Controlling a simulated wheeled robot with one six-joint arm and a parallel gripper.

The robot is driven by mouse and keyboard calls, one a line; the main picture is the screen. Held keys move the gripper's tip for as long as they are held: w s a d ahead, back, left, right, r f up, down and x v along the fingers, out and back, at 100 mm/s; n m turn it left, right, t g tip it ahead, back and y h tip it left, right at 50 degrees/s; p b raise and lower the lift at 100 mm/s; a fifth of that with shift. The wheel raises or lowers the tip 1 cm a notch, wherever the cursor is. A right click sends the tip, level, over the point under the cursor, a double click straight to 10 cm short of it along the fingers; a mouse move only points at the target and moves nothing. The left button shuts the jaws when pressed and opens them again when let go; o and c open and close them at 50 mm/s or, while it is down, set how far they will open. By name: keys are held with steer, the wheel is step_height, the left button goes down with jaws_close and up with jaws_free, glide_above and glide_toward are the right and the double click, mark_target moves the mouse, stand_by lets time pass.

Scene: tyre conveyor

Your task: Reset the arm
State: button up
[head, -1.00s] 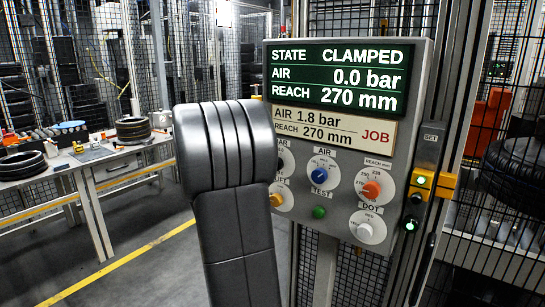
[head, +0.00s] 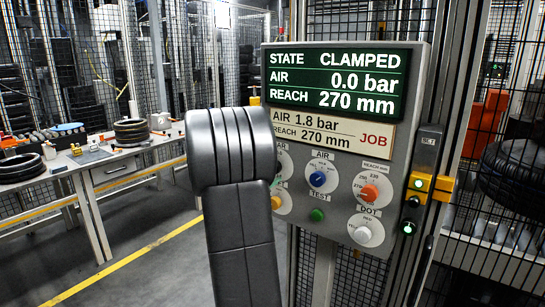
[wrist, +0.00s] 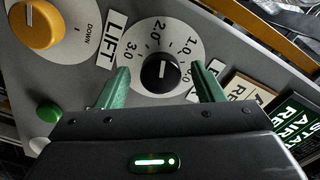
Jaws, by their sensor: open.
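My gripper (wrist: 160,88) shows in the wrist view with its two green fingers spread apart. I cannot tell whether the fingers touch the panel. In the head view my dark arm stands in front of the left part of the control panel (head: 413,75) and hides some of its knobs. The screen (head: 335,80) reads STATE CLAMPED, AIR 0.0 bar, REACH 270 mm.
The job card (head: 330,130) reads AIR 1.8 bar, REACH 270 mm. Blue (head: 318,179), orange (head: 368,192) and white (head: 362,235) knobs sit below it. A workbench (head: 120,168) with tyres stands at the left. Wire mesh and a tyre (head: 510,172) are at the right.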

steer(key=b+v, duration=0.1)
steer(key=v, duration=1.2)
steer(key=p+x, duration=0.3)
steer(key=x, duration=1.1)
steer(key=s+a+n+p, duration=0.4)
steer(key=s+n+p, duration=0.2)
steer(key=n+p, duration=0.3)
steer(key=n, duration=0.3)
steer(key=shift+s, duration=0.15)
steer(key=shift+s+a, duration=0.1)
